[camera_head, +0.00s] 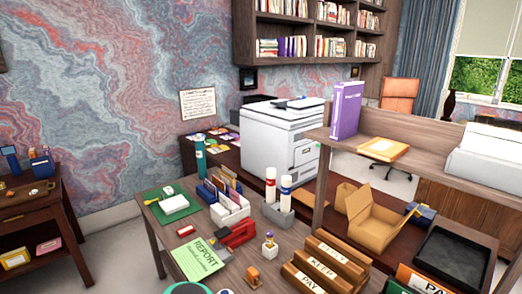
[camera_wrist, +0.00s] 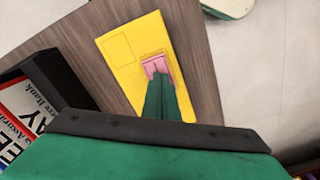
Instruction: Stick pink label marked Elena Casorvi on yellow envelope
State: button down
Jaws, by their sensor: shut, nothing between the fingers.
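The yellow envelope (camera_wrist: 127,73) lies flat on a wooden surface in the wrist view, with a thin outlined square near one corner. A pink label (camera_wrist: 156,66) shows over the envelope, right at the tips of my gripper (camera_wrist: 159,77). Any writing on the label is too small to read, and my fingers hide part of it. I cannot tell whether the label is pressed flat on the envelope. My gripper's green fingers are closed together over the envelope. I cannot make out this envelope or my gripper for sure in the head view.
In the wrist view, a black tray (camera_wrist: 45,75) with printed papers stands left of the envelope, and bare wood (camera_wrist: 195,55) lies to its right. The head view shows a cluttered desk with a green report (camera_head: 200,259), a red stapler (camera_head: 238,234) and wooden trays (camera_head: 325,270).

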notch_tip(320, 180, up, 7)
jog(key=shift+f, duration=0.2)
dwell(0.6)
jog(key=shift+d, duration=0.1)
